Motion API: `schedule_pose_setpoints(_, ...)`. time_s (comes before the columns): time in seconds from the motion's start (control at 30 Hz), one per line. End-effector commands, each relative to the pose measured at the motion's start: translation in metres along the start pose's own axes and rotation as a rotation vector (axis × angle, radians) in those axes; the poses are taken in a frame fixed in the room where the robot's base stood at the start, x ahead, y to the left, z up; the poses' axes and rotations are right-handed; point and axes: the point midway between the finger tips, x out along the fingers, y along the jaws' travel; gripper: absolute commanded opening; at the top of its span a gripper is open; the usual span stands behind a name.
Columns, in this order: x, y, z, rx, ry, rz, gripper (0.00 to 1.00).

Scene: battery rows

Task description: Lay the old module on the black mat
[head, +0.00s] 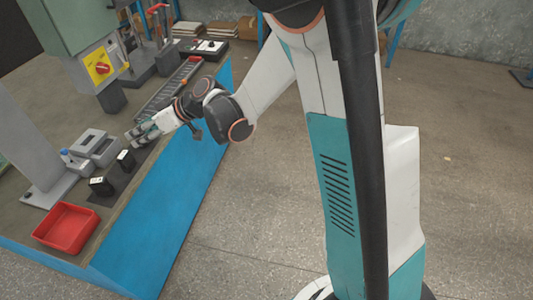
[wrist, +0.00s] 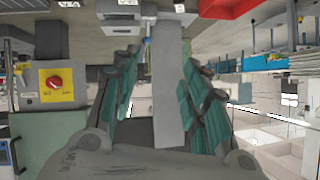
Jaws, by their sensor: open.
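Two small black modules stand apart on the bench, one nearer the front (head: 101,187) and one farther back (head: 126,160). I cannot tell which is the old one. A dark patch (head: 119,181) on the bench around them may be the black mat; its edges are unclear. My gripper (head: 133,137) is over the bench, just beyond the farther module and beside a grey device. In the wrist view, its teal fingers (wrist: 160,85) are spread, with no module seen held between them. A grey post shows beyond them.
A red tray (head: 66,240) lies at the bench's near end, and shows in the wrist view (wrist: 228,8). A grey device (head: 95,146) and a grey post (head: 35,150) stand left. A green machine with a red knob (head: 101,68) rises at the back left.

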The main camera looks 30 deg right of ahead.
Motion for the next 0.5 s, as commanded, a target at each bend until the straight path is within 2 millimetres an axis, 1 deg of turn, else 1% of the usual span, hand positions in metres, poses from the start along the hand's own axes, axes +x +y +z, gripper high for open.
schedule_pose_setpoints(0.03,-0.017,-0.005,-0.002,0.021,-0.023,0.027,0.41)
schedule_pose_setpoints(0.23,-0.077,-0.02,0.003,0.108,-0.112,0.144,0.41)
schedule_pose_setpoints(0.37,-0.117,-0.031,0.012,0.163,-0.161,0.228,0.41)
schedule_pose_setpoints(0.5,-0.159,-0.044,0.026,0.222,-0.203,0.323,0.41)
